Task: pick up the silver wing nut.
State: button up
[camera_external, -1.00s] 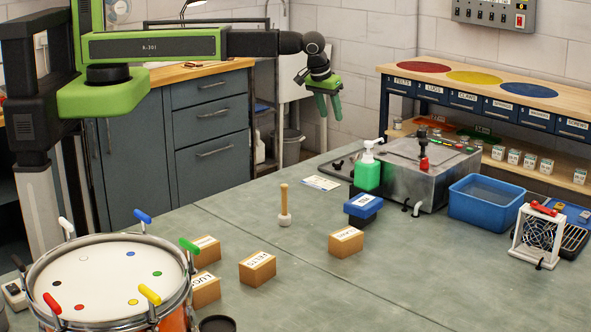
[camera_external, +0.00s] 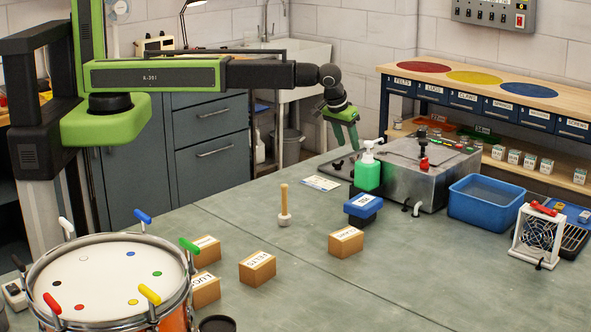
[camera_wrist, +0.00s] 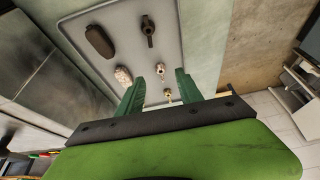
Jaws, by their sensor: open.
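My gripper (camera_external: 346,146) hangs above the grey tray (camera_external: 338,168) at the bench's far edge, behind the green pump bottle. In the wrist view my two green fingers (camera_wrist: 158,90) are apart, with the tray (camera_wrist: 185,50) beyond them. A small metallic piece (camera_wrist: 160,70) shows between the fingers, with another small piece (camera_wrist: 167,93) nearer my palm. I cannot tell for sure which small piece is the silver wing nut. Nothing is visibly held.
The tray also carries a dark brown oblong (camera_wrist: 100,41), a dark fitting (camera_wrist: 148,28) and a speckled lump (camera_wrist: 123,76). The green pump bottle (camera_external: 367,175) and metal box (camera_external: 425,172) stand close by. Open bench lies in front.

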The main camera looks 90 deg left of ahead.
aim_at(354, 159)
jog(key=shift+f, duration=0.25)
jog(key=b+x, duration=0.4)
jog(key=x, duration=0.1)
jog(key=shift+w+f+b, duration=0.1)
jog(key=shift+f+b, duration=0.1)
jog(key=shift+b, duration=0.2)
jog(key=shift+r, duration=0.2)
grip_shut()
